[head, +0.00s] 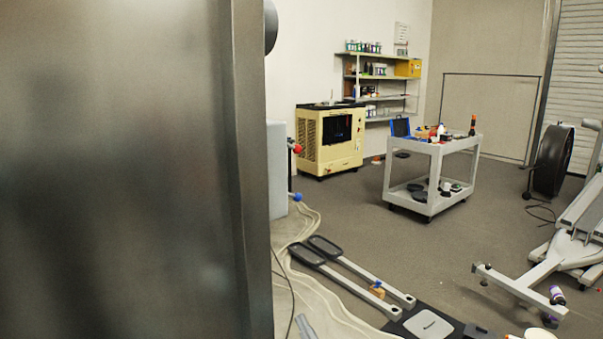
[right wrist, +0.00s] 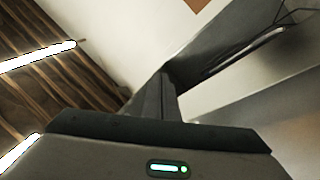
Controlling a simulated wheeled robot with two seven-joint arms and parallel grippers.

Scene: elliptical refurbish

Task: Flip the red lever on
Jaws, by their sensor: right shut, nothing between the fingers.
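A small red lever (head: 296,148) sticks out from the side of a pale grey box (head: 278,175), just past the edge of a large dark metal panel. A blue knob (head: 297,197) sits lower on the same side. The lever is small here, and I cannot tell its on or off position. My right gripper (right wrist: 162,82) shows in the right wrist view with its fingers together and nothing between them. The red lever does not show in that view, so I cannot tell how far the gripper is from it. My left gripper is not in view.
The large metal panel (head: 120,170) blocks the left of the head view. Pale hoses and a grey elliptical frame (head: 360,270) lie on the floor. A white cart (head: 432,165) and a cream machine (head: 328,140) stand farther back. Open floor lies between.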

